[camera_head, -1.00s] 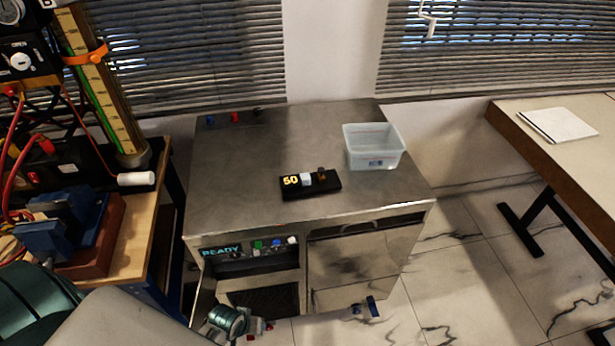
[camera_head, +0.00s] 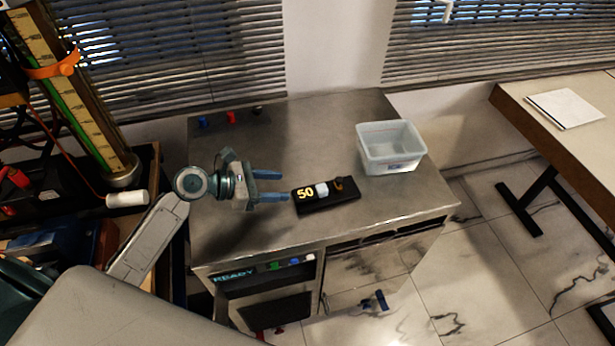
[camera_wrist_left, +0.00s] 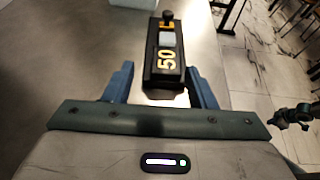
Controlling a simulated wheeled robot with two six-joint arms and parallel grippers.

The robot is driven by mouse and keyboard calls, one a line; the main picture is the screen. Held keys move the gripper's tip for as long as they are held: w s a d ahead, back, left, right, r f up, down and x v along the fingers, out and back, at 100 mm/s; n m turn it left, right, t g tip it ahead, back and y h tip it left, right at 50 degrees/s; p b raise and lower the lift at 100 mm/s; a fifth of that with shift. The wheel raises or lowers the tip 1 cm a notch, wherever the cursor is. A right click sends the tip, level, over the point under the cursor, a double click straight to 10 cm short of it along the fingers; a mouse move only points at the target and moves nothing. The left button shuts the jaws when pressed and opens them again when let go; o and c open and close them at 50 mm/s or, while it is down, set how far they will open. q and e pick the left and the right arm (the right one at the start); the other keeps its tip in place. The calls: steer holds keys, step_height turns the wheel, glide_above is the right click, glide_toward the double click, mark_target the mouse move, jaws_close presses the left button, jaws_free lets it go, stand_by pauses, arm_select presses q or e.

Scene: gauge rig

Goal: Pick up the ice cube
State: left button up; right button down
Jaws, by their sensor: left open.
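The ice cube (camera_head: 322,189) is a small pale cube on a black block (camera_head: 332,203) marked "50", which lies on the steel counter. In the left wrist view the cube (camera_wrist_left: 167,39) sits on the block beyond the yellow digits. My left gripper (camera_head: 284,186) is open and empty, just left of the block, its blue fingers pointing right at the block's "50" end. In the left wrist view the near end of the block shows between the fingers (camera_wrist_left: 160,72), and the cube is farther out. My right gripper does not show in the head view.
A clear plastic bin (camera_head: 392,165) stands right of the block on the steel counter (camera_head: 250,240). Blue and red knobs (camera_head: 231,117) are at the back left. A dark mechanical part (camera_wrist_left: 290,115) at the wrist view's right edge is unclear. The counter between bin and back is clear.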

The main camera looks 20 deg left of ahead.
mark_target(320, 188)
arm_select(q)
steer(key=shift+w+d+r, duration=0.15)
steer(key=shift+d+r, duration=0.05)
steer(key=shift+d, duration=0.15)
steer(key=x, duration=0.3)
steer(key=p+x, duration=0.1)
steer(key=shift+d+r, duration=0.15)
steer(key=shift+d, duration=0.4)
steer(key=shift+p+x, duration=0.4)
steer(key=shift+x, duration=0.4)
steer(key=p+x, duration=0.1)
steer(key=x, duration=0.2)
steer(key=shift+d, duration=0.15)
steer(key=shift+w+d+f, duration=0.1)
steer(key=shift+d+f, duration=0.15)
steer(key=shift+f, duration=0.05)
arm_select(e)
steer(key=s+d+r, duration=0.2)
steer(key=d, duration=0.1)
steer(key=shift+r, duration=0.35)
arm_select(q)
jaws_close()
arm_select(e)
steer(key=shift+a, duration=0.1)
